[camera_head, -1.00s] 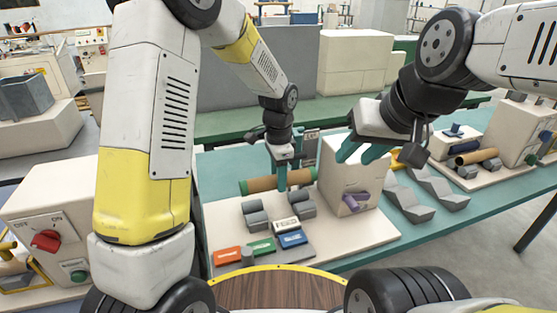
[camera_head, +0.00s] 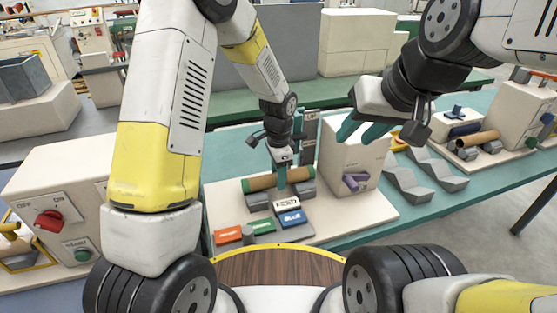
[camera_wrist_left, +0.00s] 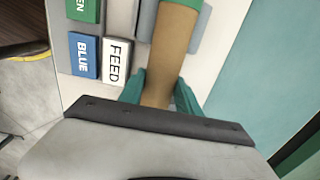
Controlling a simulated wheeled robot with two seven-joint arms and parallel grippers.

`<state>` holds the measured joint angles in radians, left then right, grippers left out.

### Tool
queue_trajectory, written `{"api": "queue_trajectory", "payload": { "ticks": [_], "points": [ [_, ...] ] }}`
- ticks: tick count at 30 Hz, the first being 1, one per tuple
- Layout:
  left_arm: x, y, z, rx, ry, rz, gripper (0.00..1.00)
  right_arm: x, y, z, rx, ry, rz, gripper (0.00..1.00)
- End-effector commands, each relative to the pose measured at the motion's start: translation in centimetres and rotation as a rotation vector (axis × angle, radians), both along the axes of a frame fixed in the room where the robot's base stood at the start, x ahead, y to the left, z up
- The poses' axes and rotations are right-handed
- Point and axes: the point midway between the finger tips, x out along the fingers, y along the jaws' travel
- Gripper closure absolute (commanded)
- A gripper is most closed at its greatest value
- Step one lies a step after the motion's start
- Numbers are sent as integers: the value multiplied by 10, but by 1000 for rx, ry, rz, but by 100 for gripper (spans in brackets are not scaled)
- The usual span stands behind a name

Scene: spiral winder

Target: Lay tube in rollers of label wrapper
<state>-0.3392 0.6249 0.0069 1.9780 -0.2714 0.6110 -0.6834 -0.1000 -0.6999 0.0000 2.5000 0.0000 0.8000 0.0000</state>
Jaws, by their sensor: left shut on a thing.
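My left gripper (camera_head: 282,176) is shut on a brown tube (camera_head: 264,182) with green ends. The tube lies level across the grey rollers (camera_head: 259,201) of the label wrapper (camera_head: 372,222), at or just above them; I cannot tell if it touches. In the left wrist view the tube (camera_wrist_left: 168,62) runs between the teal fingers (camera_wrist_left: 163,92), with grey rollers (camera_wrist_left: 187,40) on both sides of it. My right gripper (camera_head: 360,132) is open and empty, in front of the wrapper's cream housing (camera_head: 360,160).
Orange, green and blue (camera_head: 291,217) buttons and a white FEED button (camera_head: 286,204) sit at the wrapper's front. Grey V-shaped trays (camera_head: 437,170) stand to the right. Another roller unit with a tube (camera_head: 477,142) is further right. A control box with a red knob (camera_head: 48,219) is at left.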

Motion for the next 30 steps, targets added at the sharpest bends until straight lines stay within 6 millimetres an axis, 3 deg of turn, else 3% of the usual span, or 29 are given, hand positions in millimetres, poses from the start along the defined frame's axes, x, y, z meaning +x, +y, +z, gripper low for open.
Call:
{"api": "queue_trajectory", "payload": {
  "ticks": [1,2,5,16,30],
  "points": [
    [0,0,0,0,0,0,100,0,0,0,0,0,0,64],
    [0,0,0,0,0,0,54,0,0,0,0,0,0,64],
    [0,0,0,0,0,0,35,0,0,0,0,0,0,64],
    [1,0,5,-1,-3,0,35,0,0,0,0,0,0,64],
    [1,0,73,-1,-3,-1,35,0,0,0,0,0,0,64]
  ]
}}
